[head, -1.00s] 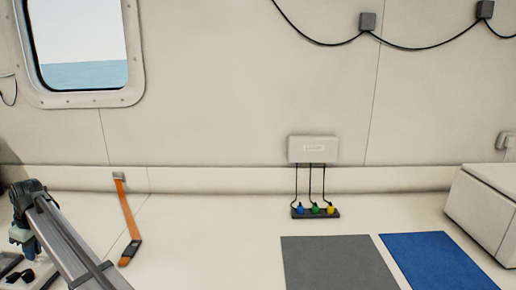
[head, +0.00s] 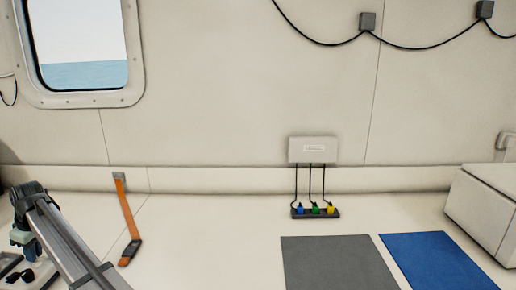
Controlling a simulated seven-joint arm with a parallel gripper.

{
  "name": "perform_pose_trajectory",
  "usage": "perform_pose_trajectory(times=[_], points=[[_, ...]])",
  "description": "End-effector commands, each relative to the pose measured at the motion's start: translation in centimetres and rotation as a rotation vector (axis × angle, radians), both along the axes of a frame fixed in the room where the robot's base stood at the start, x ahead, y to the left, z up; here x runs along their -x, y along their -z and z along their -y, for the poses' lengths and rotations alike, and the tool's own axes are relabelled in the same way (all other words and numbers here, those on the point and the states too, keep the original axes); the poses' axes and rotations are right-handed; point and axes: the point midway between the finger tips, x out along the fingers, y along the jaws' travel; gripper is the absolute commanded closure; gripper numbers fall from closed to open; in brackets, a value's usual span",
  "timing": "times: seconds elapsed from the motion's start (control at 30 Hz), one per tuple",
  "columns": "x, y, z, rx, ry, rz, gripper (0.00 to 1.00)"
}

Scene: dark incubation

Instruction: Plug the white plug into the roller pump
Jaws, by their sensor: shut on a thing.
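My gripper (head: 20,242) is at the far lower left of the head view, at the end of my arm, pointing down. It is small and partly in shade. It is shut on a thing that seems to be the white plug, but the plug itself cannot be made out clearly. Below it, close to the lower left corner, are dark shapes (head: 22,276) on a pale surface. Whether they belong to the roller pump cannot be told, and the pump's socket is not visible.
An orange strap (head: 126,210) with a dark buckle lies right of my arm. Grey (head: 338,264) and blue (head: 440,262) mats and a white case (head: 485,210) lie right.

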Motion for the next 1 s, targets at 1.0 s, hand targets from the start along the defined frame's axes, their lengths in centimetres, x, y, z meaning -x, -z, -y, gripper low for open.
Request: perform_pose_trajectory(times=[1.0], points=[[0.00, 0.75, 0.00, 0.000, 0.000, 0.000, 0.69]])
